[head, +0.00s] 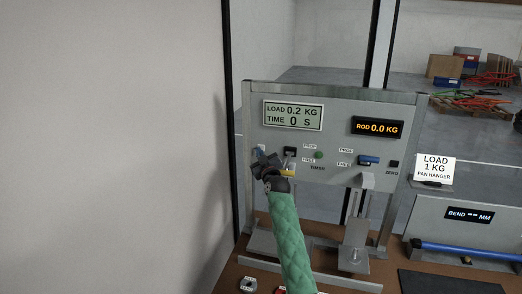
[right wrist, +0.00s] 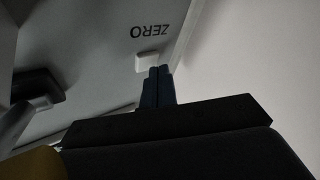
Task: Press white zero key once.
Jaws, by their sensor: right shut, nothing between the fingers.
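The white zero key (right wrist: 122,60) shows in the right wrist view on the grey panel, beside the word ZERO, which appears upside down. My right gripper (right wrist: 159,72) has its blue fingers together with nothing between them. The fingertips are at the key's edge in that view; I cannot tell whether they touch it. In the head view, my right gripper (head: 261,156) is at the panel's left side, below the display (head: 293,115), which reads LOAD 0.2 KG and TIME 0 S. The gripper and wrist cover part of that area. My left gripper is out of view.
A black key labelled ZERO (head: 393,164) sits at the panel's right, below the ROD display (head: 377,128) reading 0.0 KG. A black switch (head: 290,151) and a green button (head: 319,155) are right of my gripper. A LOAD 1 KG card (head: 435,167) stands farther right.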

